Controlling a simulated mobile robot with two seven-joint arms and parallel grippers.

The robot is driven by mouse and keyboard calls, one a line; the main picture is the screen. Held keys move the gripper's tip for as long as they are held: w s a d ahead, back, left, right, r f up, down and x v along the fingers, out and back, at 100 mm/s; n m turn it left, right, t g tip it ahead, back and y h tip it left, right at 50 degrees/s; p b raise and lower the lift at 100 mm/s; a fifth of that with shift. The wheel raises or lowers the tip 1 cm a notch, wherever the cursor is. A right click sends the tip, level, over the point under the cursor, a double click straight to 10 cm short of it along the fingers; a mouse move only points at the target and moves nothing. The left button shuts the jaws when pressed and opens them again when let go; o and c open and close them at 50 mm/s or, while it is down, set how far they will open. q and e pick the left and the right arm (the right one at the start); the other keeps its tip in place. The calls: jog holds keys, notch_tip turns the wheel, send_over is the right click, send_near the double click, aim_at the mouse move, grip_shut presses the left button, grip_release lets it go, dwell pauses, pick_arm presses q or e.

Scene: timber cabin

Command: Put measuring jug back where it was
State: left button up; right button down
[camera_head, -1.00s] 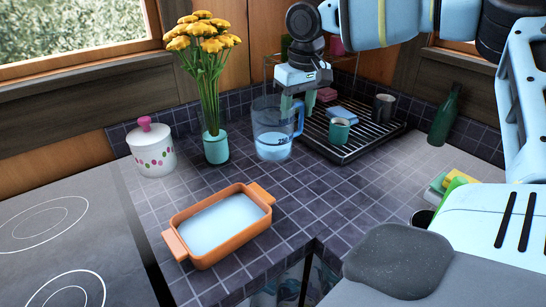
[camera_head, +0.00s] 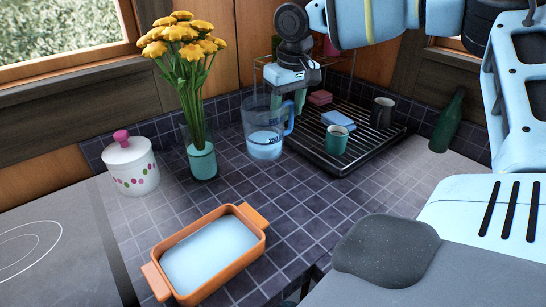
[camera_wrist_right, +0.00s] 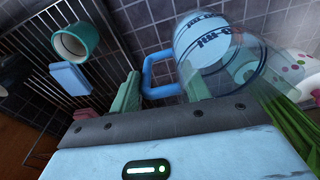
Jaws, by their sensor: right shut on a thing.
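The measuring jug (camera_head: 264,140) is clear with blue markings, a blue handle and pale liquid low inside. It is upright between the flower vase and the drying rack; I cannot tell whether its base touches the tiles. My right gripper (camera_head: 287,100) comes down from above and is shut on the jug's handle. In the right wrist view the blue handle (camera_wrist_right: 160,76) passes between the two green fingers, with the jug (camera_wrist_right: 215,45) beyond. My left gripper is not in view.
A vase of yellow flowers (camera_head: 202,162) stands close left of the jug, and a lidded pot (camera_head: 132,172) further left. A black rack (camera_head: 368,142) with cups is close right. An orange dish (camera_head: 262,240) sits in front. Tiles between are clear.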

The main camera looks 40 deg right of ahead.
notch_tip(320, 180, down, 9)
dwell(0.7)
jog(key=shift+f, duration=0.1)
jog(key=c, duration=0.7)
grip_release()
jog(key=shift+f, duration=0.1)
jog(key=r, duration=0.4)
jog(key=s+r, duration=0.1)
jog(key=r, duration=0.7)
jog(key=shift+s+a+r+p, duration=0.1)
jog(key=shift+s+r+p, duration=0.05)
jog(key=shift+s+p, duration=0.15)
